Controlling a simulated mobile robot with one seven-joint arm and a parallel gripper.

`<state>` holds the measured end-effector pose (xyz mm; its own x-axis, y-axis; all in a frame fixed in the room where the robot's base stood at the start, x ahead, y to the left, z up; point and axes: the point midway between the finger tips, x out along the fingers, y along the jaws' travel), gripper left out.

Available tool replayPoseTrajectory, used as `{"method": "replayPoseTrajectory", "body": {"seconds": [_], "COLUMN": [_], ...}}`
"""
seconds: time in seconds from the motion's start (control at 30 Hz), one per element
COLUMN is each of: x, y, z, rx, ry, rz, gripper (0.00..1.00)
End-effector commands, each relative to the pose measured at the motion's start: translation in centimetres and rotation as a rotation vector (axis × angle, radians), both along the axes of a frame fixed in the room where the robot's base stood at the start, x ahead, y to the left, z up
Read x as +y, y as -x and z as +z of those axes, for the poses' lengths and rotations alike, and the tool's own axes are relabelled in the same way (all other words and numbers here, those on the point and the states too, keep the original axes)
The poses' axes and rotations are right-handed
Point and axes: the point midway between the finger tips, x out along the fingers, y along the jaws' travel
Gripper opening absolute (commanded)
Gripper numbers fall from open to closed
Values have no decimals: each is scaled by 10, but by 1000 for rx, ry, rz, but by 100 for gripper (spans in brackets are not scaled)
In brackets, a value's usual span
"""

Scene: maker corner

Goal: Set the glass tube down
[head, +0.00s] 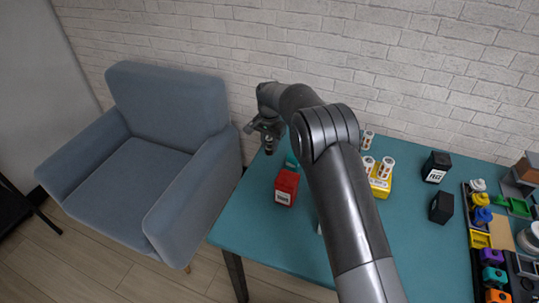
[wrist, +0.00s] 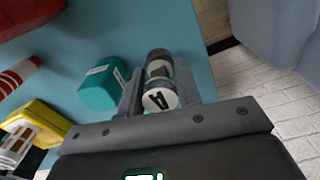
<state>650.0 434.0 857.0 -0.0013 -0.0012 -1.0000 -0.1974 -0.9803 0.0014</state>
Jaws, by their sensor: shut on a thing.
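In the wrist view the glass tube (wrist: 159,68) is clear with a pale end bearing a dark mark. It sits between the two fingers of my gripper (wrist: 159,92), which is shut on it. In the head view my gripper (head: 266,128) is at the far left corner of the teal table (head: 330,240), left of my arm. A small dark end below the gripper may be the tube; it is too small to tell. Whether the tube touches the table is not clear.
A teal block (wrist: 103,88) stands close left of the tube in the wrist view. A red block (head: 286,188) is nearer. A yellow rack (head: 380,188) holds white tubes. Black blocks (head: 436,166) stand to the right. A blue armchair (head: 150,150) is beside the table.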

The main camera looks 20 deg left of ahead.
Motion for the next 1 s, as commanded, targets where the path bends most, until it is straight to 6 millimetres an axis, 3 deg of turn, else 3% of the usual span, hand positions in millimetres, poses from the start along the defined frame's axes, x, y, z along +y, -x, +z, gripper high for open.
{"method": "replayPoseTrajectory", "body": {"seconds": [0.4, 0.77, 0.8, 1.0], "x": [0, 0, 0, 0], "y": [0, 0, 0, 0], "z": [-45, -50, -51, -50], "rx": [0, -1, -1, -1], "ry": [0, -1, -1, -1], "rz": [0, 0, 0, 0], "gripper": [8, 8, 32, 48]}}
